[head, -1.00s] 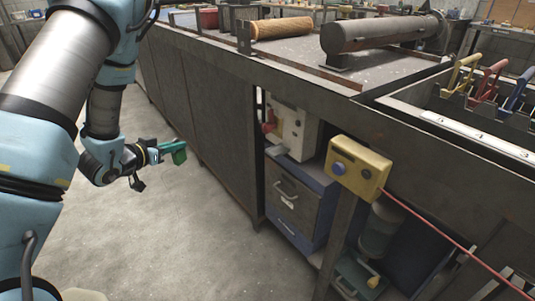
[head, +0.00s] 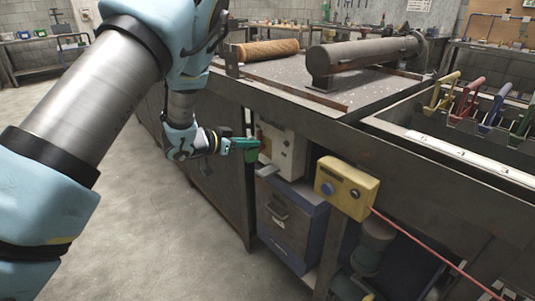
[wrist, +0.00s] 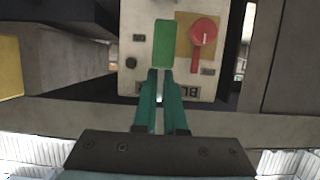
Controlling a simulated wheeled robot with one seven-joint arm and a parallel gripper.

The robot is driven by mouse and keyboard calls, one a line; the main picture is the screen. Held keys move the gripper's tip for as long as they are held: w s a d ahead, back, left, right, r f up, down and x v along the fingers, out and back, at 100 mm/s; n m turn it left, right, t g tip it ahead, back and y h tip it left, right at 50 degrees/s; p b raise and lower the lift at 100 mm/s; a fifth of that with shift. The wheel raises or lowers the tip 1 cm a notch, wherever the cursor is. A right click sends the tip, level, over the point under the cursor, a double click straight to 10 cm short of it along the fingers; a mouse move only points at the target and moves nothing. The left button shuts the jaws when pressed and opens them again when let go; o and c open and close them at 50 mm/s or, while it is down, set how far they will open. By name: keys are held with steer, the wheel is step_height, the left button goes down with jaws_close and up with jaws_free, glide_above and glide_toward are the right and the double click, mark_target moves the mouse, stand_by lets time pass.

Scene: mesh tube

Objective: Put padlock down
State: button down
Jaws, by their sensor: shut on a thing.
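My gripper (head: 236,144) is shut on a green padlock (head: 252,150) in the head view and holds it in the air in front of the white switch box (head: 288,152). In the wrist view the two teal fingers (wrist: 160,88) close around the padlock's near end, and its green body (wrist: 164,43) sticks out beyond the fingertips. The box also fills the top middle of the wrist view (wrist: 150,15). Its red lever (wrist: 202,35) is just right of the padlock. I cannot tell whether the padlock touches the box.
A blue-grey drawer cabinet (head: 290,222) stands under the box. A yellow button box (head: 346,189) on a post with a red cable is to the right. The long workbench (head: 375,150) carries a mesh tube (head: 268,48) and a steel cylinder (head: 365,54). The floor at left is clear.

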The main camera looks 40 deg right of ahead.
mark_target(246, 156)
steer(key=d, duration=0.6)
steer(key=shift+s+p, duration=0.25)
steer(key=shift+p, duration=0.05)
step_height(246, 156, down, 2)
steer(key=shift+d+f, duration=0.1)
steer(key=shift+d, duration=0.05)
step_height(246, 156, down, 4)
steer(key=shift+f, duration=0.25)
steer(key=shift+d+f+p, duration=0.15)
steer(key=shift+d+p, duration=0.1)
steer(key=shift+p, duration=0.1)
steer(key=c, duration=1)
jaws_free()
steer(key=shift+f, duration=0.1)
steer(key=shift+a, duration=0.1)
steer(key=b+v, duration=0.1)
steer(key=v, duration=1.1)
